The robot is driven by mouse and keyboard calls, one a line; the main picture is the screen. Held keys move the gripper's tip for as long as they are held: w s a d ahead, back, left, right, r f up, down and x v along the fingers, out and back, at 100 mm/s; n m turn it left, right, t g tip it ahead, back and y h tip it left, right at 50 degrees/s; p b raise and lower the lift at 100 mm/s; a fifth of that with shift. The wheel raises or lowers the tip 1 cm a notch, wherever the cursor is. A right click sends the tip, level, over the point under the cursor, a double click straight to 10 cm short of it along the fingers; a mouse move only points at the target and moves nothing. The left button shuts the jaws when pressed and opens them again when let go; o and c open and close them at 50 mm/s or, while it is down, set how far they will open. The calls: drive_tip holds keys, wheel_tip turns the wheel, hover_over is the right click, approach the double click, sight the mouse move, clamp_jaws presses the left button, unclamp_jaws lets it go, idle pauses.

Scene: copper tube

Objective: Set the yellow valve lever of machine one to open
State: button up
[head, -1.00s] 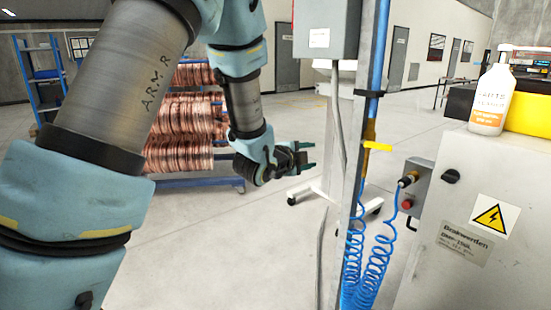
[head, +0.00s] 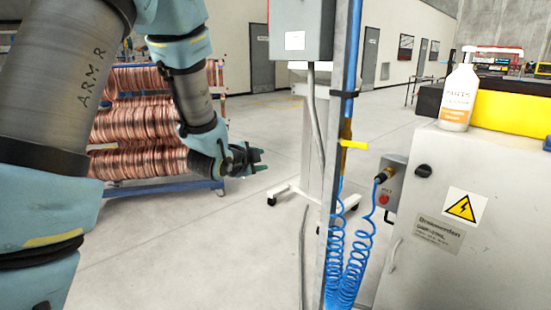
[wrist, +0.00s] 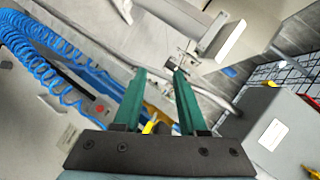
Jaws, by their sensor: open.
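The yellow valve lever (head: 353,145) sits on the upright metal post in the head view and sticks out sideways to the right, about level. A small yellow patch (wrist: 149,128), probably this lever, shows between the finger bases in the wrist view, mostly hidden by the gripper. My gripper (head: 256,160) is left of the post in the head view, apart from the lever. In the wrist view its two green fingers (wrist: 160,74) are spread with nothing held between the tips.
Blue coiled hoses (head: 345,265) hang below the lever. A grey cabinet (head: 430,260) with a white bottle (head: 459,98) on top stands at right. A grey box (head: 300,30) is on the post. A rack of copper coils (head: 135,125) stands behind my arm.

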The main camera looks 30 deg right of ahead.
sight(354, 143)
drive_tip(key=shift+c, duration=0.7)
drive_tip(key=shift+s+d+m, duration=0.2)
drive_tip(key=shift+d+m, duration=0.15)
drive_tip(key=shift+m, duration=0.05)
drive_tip(key=shift+c, duration=0.7)
drive_tip(key=s+d+m+g, duration=0.1)
drive_tip(key=s+d+m, duration=0.1)
drive_tip(key=m, duration=0.2)
drive_tip(key=s+d+m+h+p, duration=0.1)
drive_tip(key=d+m, duration=0.2)
drive_tip(key=m, duration=0.2)
drive_tip(key=s+d+m+g+p, duration=0.1)
drive_tip(key=s+d+m, duration=0.1)
drive_tip(key=d+m, duration=0.1)
drive_tip(key=shift+s+d+f+m+g+h, duration=0.15)
drive_tip(key=shift+s+m+g+h, duration=0.2)
drive_tip(key=shift+m, duration=0.45)
clamp_jaws()
drive_tip(key=s+d+m+g+h+p, duration=0.1)
drive_tip(key=s+d+m+g+p, duration=0.15)
drive_tip(key=s+d+m, duration=0.7)
drive_tip(key=w+d+r+m+p, duration=0.1)
drive_tip(key=w+d+m+p, duration=0.2)
drive_tip(key=w+d+p, duration=0.2)
drive_tip(key=shift+d+r, duration=0.25)
drive_tip(key=shift+r, duration=0.05)
